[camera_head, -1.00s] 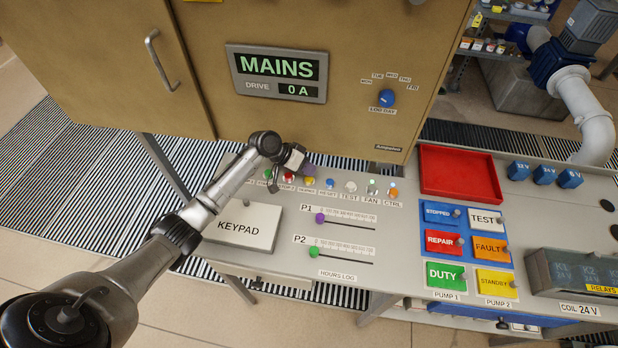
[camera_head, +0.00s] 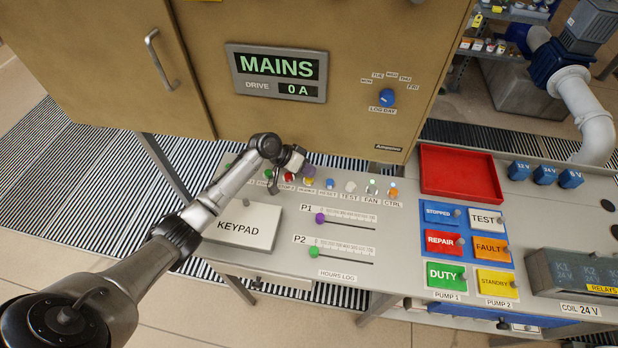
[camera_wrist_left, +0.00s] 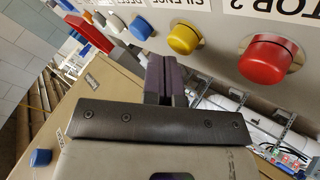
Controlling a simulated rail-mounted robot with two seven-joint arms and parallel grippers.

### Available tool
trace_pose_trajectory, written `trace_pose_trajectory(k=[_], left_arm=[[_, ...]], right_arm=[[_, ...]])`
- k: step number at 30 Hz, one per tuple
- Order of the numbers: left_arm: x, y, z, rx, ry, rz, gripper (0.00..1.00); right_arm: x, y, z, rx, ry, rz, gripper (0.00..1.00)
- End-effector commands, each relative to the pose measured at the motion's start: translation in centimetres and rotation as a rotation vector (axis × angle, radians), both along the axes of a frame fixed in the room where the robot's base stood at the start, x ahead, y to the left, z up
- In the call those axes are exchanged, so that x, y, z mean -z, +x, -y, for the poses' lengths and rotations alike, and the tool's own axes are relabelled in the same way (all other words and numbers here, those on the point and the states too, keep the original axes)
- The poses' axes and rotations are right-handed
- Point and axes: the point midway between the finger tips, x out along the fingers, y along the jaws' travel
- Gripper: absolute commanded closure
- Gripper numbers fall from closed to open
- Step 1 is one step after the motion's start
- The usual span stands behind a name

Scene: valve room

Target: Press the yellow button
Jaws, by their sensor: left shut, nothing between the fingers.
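The yellow button (camera_head: 308,182) is a small round cap in the row of buttons at the back of the grey desk, partly hidden behind my left gripper in the head view. My left gripper (camera_head: 309,171) is shut and empty, with its dark purple fingers just above and behind the yellow button. In the left wrist view the yellow button (camera_wrist_left: 184,38) sits on the panel just beyond and right of the shut fingertips (camera_wrist_left: 165,72). I cannot tell for certain whether they touch, but a small gap seems to show. My right gripper is not in view.
A red button (camera_wrist_left: 268,62) is beside the yellow one, and a blue button (camera_head: 330,183) is on its other side. The tan cabinet (camera_head: 350,125) rises behind the row. The keypad plate (camera_head: 240,228) lies under my left arm. The P1 slider (camera_head: 347,222) is in front.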

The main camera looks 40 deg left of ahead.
Motion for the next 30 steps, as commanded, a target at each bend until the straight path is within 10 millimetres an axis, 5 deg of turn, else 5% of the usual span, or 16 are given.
trace_pose_trajectory(k=[30], left_arm=[[1.0, 0.0, 0.0, 0.0, 0.0, -0.001, 1.0]], right_arm=[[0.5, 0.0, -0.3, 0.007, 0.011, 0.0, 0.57]])
